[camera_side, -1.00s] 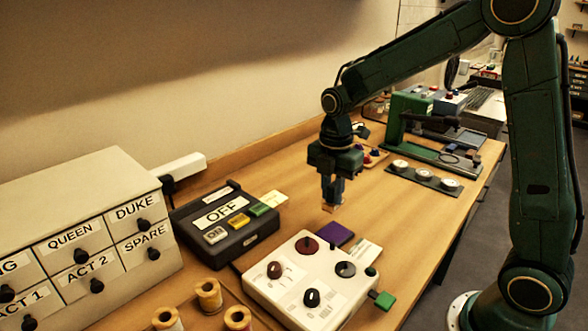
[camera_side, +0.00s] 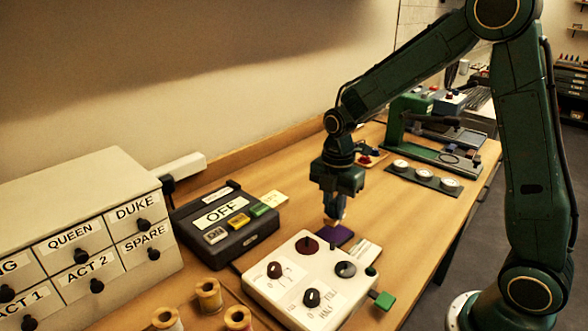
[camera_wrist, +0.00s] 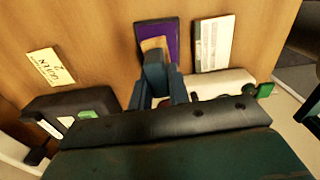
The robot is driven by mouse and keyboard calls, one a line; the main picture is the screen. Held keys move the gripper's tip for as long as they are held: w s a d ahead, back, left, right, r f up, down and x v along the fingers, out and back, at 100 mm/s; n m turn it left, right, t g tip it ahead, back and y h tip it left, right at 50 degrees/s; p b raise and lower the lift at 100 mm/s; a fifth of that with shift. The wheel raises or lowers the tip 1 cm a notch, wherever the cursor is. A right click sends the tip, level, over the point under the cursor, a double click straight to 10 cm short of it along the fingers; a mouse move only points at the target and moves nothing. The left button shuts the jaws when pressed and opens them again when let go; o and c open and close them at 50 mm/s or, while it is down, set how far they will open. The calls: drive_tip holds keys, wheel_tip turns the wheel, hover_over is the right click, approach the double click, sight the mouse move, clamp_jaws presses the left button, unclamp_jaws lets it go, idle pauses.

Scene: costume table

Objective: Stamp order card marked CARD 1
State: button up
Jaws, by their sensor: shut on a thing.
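My gripper (camera_side: 335,212) is shut on a small tan wooden block (camera_wrist: 153,44), likely the stamp. It points down at the purple pad (camera_side: 345,240), which also shows in the wrist view (camera_wrist: 172,28). The block is over the pad's near part. I cannot tell whether its lower face touches the pad. A white printed card (camera_wrist: 213,43) lies just right of the pad; it shows in the side view too (camera_side: 368,252). A cream card (camera_wrist: 49,66) with handwriting lies to the left, by the black box. I cannot read CARD 1 on either card.
A white control box (camera_side: 300,275) with knobs stands just in front of the pad. A black box (camera_side: 225,222) reading OFF is to the left. Spools (camera_side: 208,293) and a labelled drawer cabinet (camera_side: 90,235) are nearer. A green press (camera_side: 405,125) stands farther back.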

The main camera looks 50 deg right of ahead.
sight(333, 218)
drive_tip(key=shift+f, duration=1.35)
drive_tip(key=shift+f, duration=0.65)
idle(1.8)
drive_tip(key=shift+r, duration=0.15)
drive_tip(key=shift+r, duration=3.4)
drive_tip(key=s+a+r, duration=0.1)
drive_tip(key=s+r, duration=0.2)
drive_tip(key=s, duration=0.7)
drive_tip(key=shift+s, duration=0.25)
drive_tip(key=shift+a+f, duration=0.1)
